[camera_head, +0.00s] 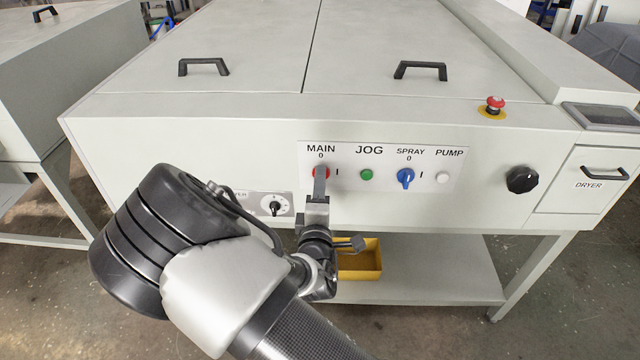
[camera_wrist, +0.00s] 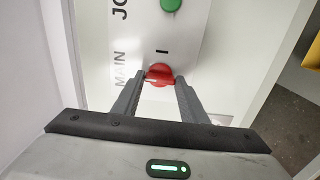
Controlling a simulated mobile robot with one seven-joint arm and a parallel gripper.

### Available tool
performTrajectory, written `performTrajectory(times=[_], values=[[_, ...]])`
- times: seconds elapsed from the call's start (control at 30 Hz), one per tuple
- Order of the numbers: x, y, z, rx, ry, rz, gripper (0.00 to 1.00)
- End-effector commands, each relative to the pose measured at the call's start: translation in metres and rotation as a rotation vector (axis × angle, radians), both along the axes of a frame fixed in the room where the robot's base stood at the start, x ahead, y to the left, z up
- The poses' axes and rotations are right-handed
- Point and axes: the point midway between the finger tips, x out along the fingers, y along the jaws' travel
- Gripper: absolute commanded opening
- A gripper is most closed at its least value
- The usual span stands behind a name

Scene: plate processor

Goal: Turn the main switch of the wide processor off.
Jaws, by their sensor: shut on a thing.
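The wide processor (camera_head: 230,120) is a large pale cabinet with a white control panel (camera_head: 388,188) on its front. Its main switch is a red knob (camera_head: 314,173) under the label MAIN, with marks 0 above and I to the right. In the wrist view the red main switch (camera_wrist: 158,74) sits between my two fingertips. My gripper (camera_head: 320,185) is at the panel, shut on the switch, and its fingers hide part of the knob in the head view. The wrist view also shows my gripper (camera_wrist: 160,88). A white line on the knob points towards the left finger in that view.
Beside the switch are a green JOG button (camera_head: 367,175), a blue SPRAY knob (camera_head: 405,177) and a white PUMP button (camera_head: 442,178). A red emergency button (camera_head: 495,104) and black dial (camera_head: 522,179) are to the right. A yellow bin (camera_head: 362,262) stands on the shelf below.

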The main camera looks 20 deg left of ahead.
Motion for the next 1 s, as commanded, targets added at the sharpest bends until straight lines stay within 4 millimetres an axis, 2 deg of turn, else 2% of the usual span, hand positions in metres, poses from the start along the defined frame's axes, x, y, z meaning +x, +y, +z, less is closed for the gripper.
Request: performTrajectory(times=[0.57,0.6,0.7,1.0], values=[[-0.0005,-0.0001,-0.0008,-0.034,-0.006,0.000,0.17],[-0.0005,-0.0001,-0.0008,-0.034,-0.006,0.000,0.42],[-0.0004,-0.0001,-0.0007,-0.034,-0.006,0.000,0.58],[-0.0011,-0.0002,-0.0003,-0.032,-0.007,0.000,0.58]])
